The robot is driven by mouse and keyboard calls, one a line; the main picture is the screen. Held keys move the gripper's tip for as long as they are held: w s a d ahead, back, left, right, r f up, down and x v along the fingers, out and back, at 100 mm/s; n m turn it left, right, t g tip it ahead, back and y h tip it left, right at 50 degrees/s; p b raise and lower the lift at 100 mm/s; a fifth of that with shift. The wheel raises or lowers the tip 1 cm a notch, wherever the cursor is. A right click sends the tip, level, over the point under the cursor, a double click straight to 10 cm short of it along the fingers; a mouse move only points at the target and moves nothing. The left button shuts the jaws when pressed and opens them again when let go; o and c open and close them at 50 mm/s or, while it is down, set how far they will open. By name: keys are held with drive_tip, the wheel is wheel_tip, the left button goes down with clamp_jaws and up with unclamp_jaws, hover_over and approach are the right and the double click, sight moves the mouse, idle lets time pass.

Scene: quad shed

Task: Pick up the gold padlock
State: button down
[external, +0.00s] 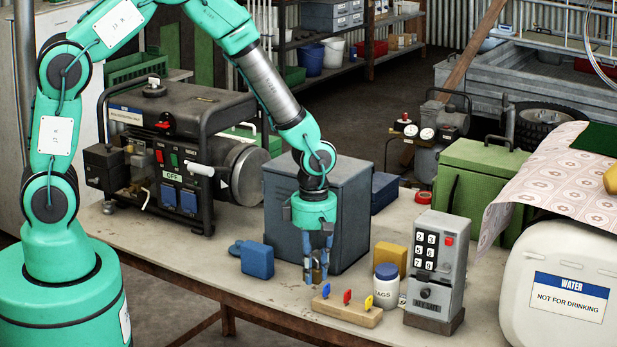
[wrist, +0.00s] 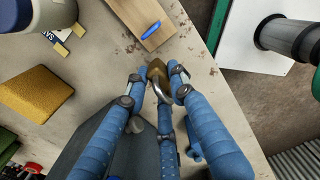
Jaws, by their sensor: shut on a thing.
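The gold padlock (wrist: 157,70) shows at the fingertips in the wrist view, its body pointing away from me and its grey shackle between the fingers. In the external view the padlock (external: 318,273) is small and partly hidden by the fingers, near the bench top. My gripper (external: 316,270) points down with blue wrapped fingers. In the wrist view my gripper (wrist: 159,83) is shut on the padlock at its shackle. I cannot tell whether the padlock touches the bench.
A wooden block with colored keys (external: 347,309) lies just in front. A blue-lidded jar (external: 386,285), yellow block (external: 390,258) and grey keypad box (external: 437,265) stand to the right. A blue padlock-like block (external: 257,260) is left; a dark metal cabinet (external: 345,225) stands behind.

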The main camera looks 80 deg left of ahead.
drive_tip(key=shift+s+d+r, duration=0.15)
drive_tip(key=shift+s, duration=1.05)
drive_tip(key=shift+s+d+r, duration=0.1)
drive_tip(key=shift+s, duration=1.05)
